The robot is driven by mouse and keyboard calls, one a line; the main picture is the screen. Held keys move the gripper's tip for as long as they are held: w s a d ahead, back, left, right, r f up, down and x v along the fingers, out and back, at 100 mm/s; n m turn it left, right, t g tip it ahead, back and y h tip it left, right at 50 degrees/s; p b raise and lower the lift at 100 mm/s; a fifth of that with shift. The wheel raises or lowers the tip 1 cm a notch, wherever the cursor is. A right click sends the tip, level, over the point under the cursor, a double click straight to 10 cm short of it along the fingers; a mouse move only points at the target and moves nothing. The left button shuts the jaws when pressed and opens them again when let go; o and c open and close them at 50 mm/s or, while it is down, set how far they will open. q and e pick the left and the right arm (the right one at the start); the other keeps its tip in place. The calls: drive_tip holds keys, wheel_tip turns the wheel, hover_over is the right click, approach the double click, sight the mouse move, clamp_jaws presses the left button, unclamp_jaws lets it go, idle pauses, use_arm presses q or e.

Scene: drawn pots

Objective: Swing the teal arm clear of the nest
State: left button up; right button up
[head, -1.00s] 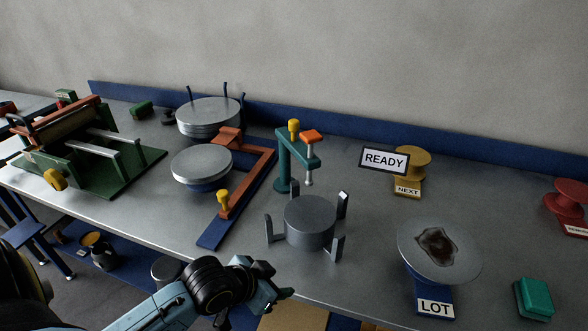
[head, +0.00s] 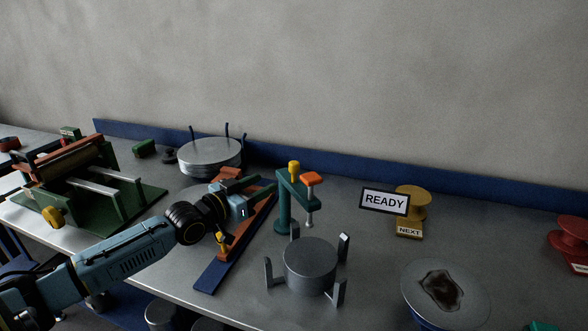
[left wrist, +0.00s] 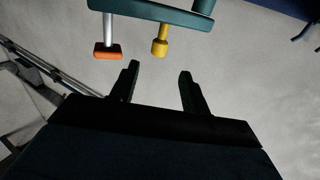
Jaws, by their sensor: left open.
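The teal arm (head: 300,189) sits on a teal post (head: 283,213) and bears a yellow knob (head: 294,167), an orange block (head: 311,178) and a hanging silver rod (head: 310,215). The nest (head: 310,263), a grey round block with upright prongs, stands just in front of it. In the picture the rod's end shows just above the nest's rear edge. My left gripper (head: 266,189) is open and empty, left of the post. In the left wrist view the open fingers (left wrist: 159,82) point toward the yellow knob (left wrist: 160,42), apart from it; the teal arm (left wrist: 150,12) lies beyond.
A blue base with an orange bracket (head: 262,207) lies under my left gripper. A READY sign (head: 384,201) and yellow spool (head: 411,204) stand right of the teal arm. A stained round plate (head: 470,295) is at the front right. A stacked silver plate (head: 209,152) stands behind.

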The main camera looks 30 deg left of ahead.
sight(290, 170)
use_arm(q)
drive_tip(key=w, duration=0.4)
drive_tip(key=w+d, duration=0.1)
drive_tip(key=w, duration=0.3)
drive_tip(key=w+d+b, duration=0.1)
drive_tip(key=w, duration=0.2)
drive_tip(key=shift+w+d, duration=0.25)
drive_tip(key=shift+w, duration=0.15)
drive_tip(key=shift+c, duration=0.3)
clamp_jaws()
